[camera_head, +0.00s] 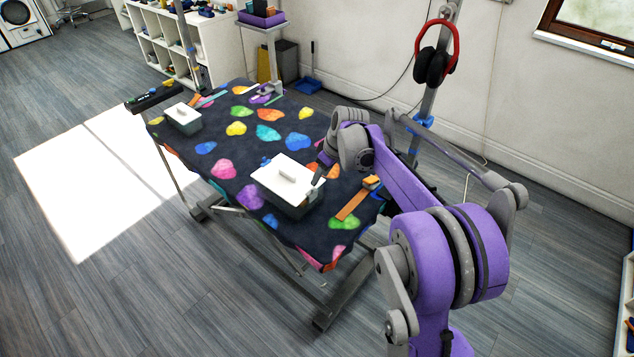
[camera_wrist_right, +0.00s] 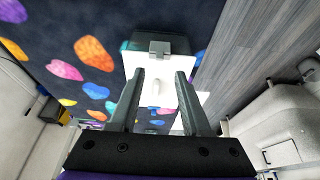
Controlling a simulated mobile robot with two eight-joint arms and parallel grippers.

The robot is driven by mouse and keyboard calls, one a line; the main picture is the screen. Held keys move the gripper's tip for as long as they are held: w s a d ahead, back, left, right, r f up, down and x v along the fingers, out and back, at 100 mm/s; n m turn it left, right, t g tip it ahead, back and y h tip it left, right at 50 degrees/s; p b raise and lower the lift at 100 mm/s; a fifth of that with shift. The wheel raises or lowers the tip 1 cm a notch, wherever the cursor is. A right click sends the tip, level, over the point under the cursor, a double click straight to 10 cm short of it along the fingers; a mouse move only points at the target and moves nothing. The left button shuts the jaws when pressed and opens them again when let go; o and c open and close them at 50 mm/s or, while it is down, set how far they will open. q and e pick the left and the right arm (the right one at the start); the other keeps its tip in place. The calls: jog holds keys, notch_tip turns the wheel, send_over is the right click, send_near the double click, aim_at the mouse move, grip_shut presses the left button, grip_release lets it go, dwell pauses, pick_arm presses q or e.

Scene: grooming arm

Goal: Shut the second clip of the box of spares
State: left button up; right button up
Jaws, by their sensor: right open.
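A dark grey-green box with a white lid and a white handle (camera_head: 287,176) stands on the near part of the patterned table; I take it for the box of spares. It also shows in the right wrist view (camera_wrist_right: 180,45), with a grey clip (camera_wrist_right: 160,48) at the edge of its lid. I cannot tell whether this clip is shut. My right gripper (camera_wrist_right: 161,76) is open, its two fingers apart over the lid, with the handle showing between them. In the head view it is at the box's right side, partly hidden by my arm. My left gripper is not in view.
A second box with a white lid (camera_head: 183,116) stands at the table's far left. An orange strip (camera_head: 351,205) lies right of the near box. The patterned cloth (camera_head: 222,145) between the boxes is clear.

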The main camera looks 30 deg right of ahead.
jog(key=v, duration=0.3)
jog(key=shift+r, duration=0.25)
jog(key=shift+s, duration=0.1)
jog(key=s+a+f+m, duration=0.1)
jog(key=s+a+f, duration=0.1)
jog(key=s+a, duration=0.3)
jog(key=s+a+f+m+t+h, duration=0.1)
jog(key=s+a, duration=0.3)
jog(key=s, duration=1)
jog(key=s+a+f+m, duration=0.2)
jog(key=s+a, duration=0.3)
jog(key=s, duration=0.4)
jog(key=shift+s+a+f+m+t, duration=0.3)
jog(key=shift+s+a+f, duration=0.05)
jog(key=shift+s+a, duration=0.05)
